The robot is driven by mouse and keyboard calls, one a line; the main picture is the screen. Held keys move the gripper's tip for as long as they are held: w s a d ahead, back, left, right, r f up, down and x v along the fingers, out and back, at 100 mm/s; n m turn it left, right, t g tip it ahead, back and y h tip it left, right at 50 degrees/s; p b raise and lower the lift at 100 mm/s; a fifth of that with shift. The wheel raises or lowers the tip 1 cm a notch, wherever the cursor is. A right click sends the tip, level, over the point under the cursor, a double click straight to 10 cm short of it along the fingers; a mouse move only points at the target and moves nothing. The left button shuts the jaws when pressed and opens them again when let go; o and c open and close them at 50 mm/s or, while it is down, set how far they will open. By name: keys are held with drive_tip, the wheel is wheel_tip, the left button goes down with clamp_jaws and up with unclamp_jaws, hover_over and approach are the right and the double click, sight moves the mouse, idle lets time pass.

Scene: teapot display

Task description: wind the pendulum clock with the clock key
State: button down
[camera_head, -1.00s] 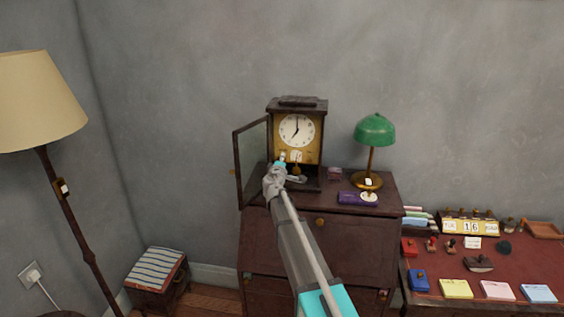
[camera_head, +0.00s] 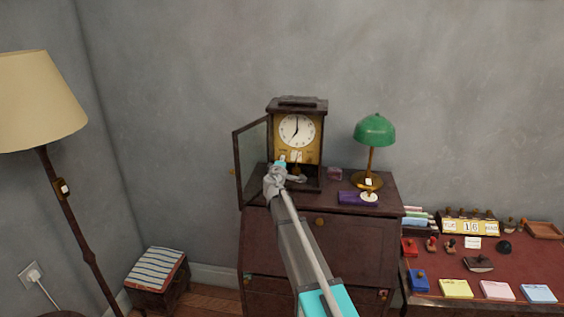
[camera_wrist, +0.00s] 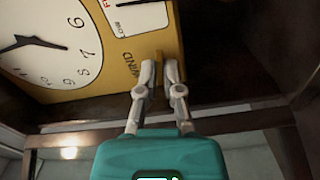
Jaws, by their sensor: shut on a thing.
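The pendulum clock (camera_head: 297,130) stands upright on the dark wooden cabinet, its glass door (camera_head: 252,160) swung open to the left. In the wrist view, its white dial (camera_wrist: 55,45) and gold front panel (camera_wrist: 110,82) fill the upper left, with the word WIND beside my fingertips. My gripper (camera_head: 296,177) is in front of the clock's lower part. In the wrist view, my gripper (camera_wrist: 160,68) is closed at the gold panel's edge beside WIND, on a small brass piece that looks like the clock key (camera_wrist: 158,58). The key is mostly hidden, so I cannot tell whether it sits in the winding hole.
A green desk lamp (camera_head: 374,132) and a purple box (camera_head: 357,198) stand on the cabinet (camera_head: 300,235), right of the clock. A red-topped desk (camera_head: 440,265) with stamps and note pads is at the right. A floor lamp (camera_head: 35,100) and striped stool (camera_head: 155,268) are at the left.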

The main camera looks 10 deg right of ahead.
drive_tip(key=shift+m, duration=0.4)
drive_tip(key=m, duration=1.9)
idle(0.5)
drive_tip(key=c, duration=0.8)
unclamp_jaws()
